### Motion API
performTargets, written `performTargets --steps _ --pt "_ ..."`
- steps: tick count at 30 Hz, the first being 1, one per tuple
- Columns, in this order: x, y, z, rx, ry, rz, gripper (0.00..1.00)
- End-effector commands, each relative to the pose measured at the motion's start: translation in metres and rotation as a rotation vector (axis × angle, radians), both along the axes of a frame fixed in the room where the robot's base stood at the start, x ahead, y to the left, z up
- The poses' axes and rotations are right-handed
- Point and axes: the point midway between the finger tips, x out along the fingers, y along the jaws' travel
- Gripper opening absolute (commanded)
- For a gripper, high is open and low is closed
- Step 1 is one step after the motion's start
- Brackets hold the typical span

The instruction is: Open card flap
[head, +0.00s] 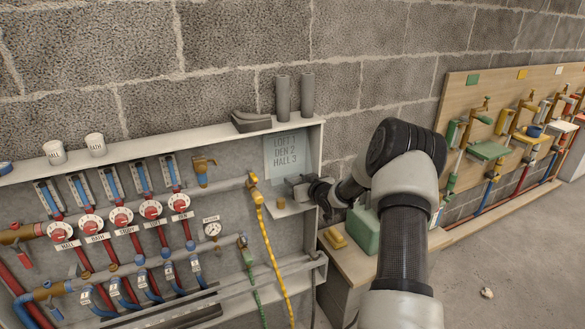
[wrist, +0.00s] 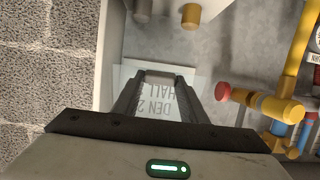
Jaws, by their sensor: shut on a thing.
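The pale card flap (head: 287,152), lettered LOFT 1, DEN 2, HALL 3, is at the upper right of the grey manifold cabinet's back panel. In the wrist view the card flap (wrist: 156,105) shows upside down between my fingers, with HALL and DEN 2 readable. My gripper (head: 300,192) is at the flap's lower edge, just inside the cabinet's right side. In the wrist view my gripper (wrist: 159,77) is shut on a pale strip at the flap's edge. The exact contact is partly hidden by the fingers.
The cabinet's right wall (head: 316,150) stands close beside my gripper. A yellow valve with a yellow hose (head: 257,192) is to the left. Two grey tubes (head: 294,95) stand on the top shelf.

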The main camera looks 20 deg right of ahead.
Motion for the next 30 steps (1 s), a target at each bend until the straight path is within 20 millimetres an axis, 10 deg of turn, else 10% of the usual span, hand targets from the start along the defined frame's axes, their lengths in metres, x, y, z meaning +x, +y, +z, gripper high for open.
performTargets --steps 15,30 --pt "-0.069 -0.002 0.075 -0.013 0.458 0.000 0.00" --pt "-0.090 -0.004 0.123 -0.016 0.436 0.000 0.00"
